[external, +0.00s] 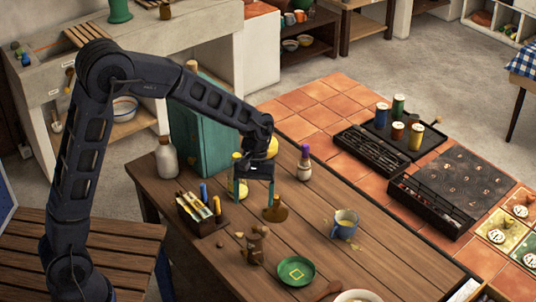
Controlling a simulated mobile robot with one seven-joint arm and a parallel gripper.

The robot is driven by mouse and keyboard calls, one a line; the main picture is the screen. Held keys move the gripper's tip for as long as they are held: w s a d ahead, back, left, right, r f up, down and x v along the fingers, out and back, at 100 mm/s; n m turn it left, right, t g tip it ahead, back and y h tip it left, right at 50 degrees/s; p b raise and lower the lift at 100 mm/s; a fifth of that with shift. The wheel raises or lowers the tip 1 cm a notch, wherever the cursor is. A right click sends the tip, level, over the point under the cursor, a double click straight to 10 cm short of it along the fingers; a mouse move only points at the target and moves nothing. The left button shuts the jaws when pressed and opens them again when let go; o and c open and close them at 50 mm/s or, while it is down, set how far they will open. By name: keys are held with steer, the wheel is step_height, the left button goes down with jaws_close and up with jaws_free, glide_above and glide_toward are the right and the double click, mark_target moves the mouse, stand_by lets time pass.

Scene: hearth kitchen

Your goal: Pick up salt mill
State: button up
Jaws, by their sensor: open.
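My gripper (257,198) is open and points down above the wooden table (320,230). Its jaws look empty. A small brown object (277,212) shows just beside and below its right finger; I cannot tell whether they touch. A brown wooden turned piece (254,245) stands in front of the gripper, nearer the camera. A pale bottle-like piece with a purple top (304,165) stands upright behind and to the right of the gripper. Which of these is the salt mill I cannot tell for sure at this size.
A caddy (200,222) with upright items stands left of the gripper. A white bottle (166,158) and teal cabinet (205,125) stand behind. A mug (345,223) and green dish (296,271) are to the right and front. Dark trays (432,212) lie on the tiled counter.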

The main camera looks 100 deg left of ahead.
mark_target(255, 225)
steer(key=x, duration=0.5)
steer(key=shift+f, duration=0.25)
steer(key=shift+w+x, duration=0.1)
steer(key=shift+x, duration=1.2)
steer(key=shift+w+x, duration=0.15)
steer(key=shift+x, duration=1.15)
jaws_close()
